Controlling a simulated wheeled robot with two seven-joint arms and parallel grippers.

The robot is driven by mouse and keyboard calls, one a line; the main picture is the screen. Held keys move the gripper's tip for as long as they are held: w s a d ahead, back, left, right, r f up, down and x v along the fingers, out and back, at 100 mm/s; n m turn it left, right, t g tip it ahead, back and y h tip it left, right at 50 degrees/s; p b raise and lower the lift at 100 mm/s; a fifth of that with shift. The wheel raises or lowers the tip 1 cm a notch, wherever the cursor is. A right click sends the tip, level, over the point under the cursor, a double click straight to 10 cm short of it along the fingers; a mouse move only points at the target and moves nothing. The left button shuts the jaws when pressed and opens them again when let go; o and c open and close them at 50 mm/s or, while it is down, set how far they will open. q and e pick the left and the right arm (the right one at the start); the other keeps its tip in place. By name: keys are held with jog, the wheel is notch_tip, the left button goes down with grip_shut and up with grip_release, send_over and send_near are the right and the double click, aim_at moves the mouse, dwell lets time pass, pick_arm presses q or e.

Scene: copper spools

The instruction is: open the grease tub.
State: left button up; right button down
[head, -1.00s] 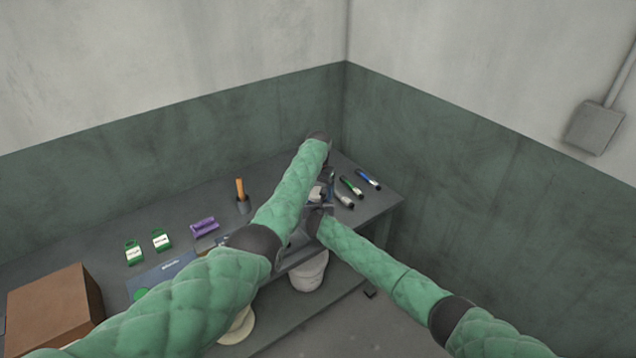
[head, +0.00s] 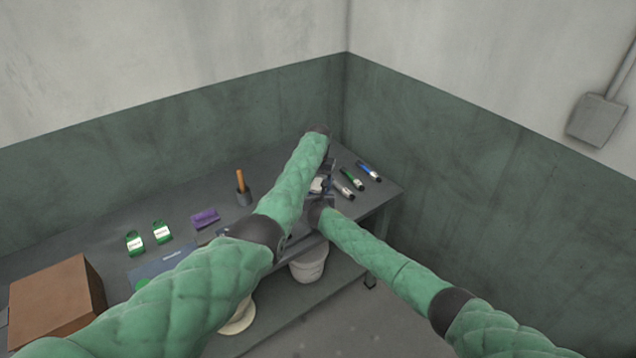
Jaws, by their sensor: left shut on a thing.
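The grease tub seems to be the small pale thing (head: 316,185) near the bench's front edge, mostly covered by my arms and grippers. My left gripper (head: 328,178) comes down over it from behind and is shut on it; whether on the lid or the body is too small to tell. My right gripper (head: 322,198) is close by on the near side, largely hidden behind its own dark wrist, so its jaws do not show clearly. I cannot tell whether the lid is on or off.
On the grey bench (head: 110,220) are a cardboard box (head: 50,305), two green-and-white packets (head: 135,243), a purple thing (head: 205,218), and a dark pot with a wooden handle (head: 243,195). Several tubes (head: 352,180) lie right of the grippers. A white bucket (head: 309,265) sits below.

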pick_arm(q)
jog(key=n, duration=0.4)
jog(key=shift+d+n, duration=0.3)
jog(key=shift+d, duration=0.05)
pick_arm(e)
jog(key=shift+a+r, duration=0.15)
jog(key=shift+a, duration=0.15)
pick_arm(q)
jog(key=n, duration=0.2)
jog(key=shift+r+n, duration=0.1)
jog(key=shift+n, duration=0.3)
jog(key=n, duration=0.6)
jog(key=shift+w+r, duration=0.1)
jog(key=shift+w, duration=0.05)
pick_arm(e)
jog(key=shift+s+a, duration=0.15)
jog(key=shift+a, duration=0.1)
pick_arm(q)
jog(key=shift+r, duration=0.95)
pick_arm(e)
jog(key=shift+d+f, duration=0.1)
jog(key=shift+f, duration=0.15)
pick_arm(q)
jog(key=shift+r, duration=0.1)
jog(key=shift+a, duration=0.1)
pick_arm(e)
jog(key=shift+d+r, duration=0.1)
jog(key=shift+d, duration=0.05)
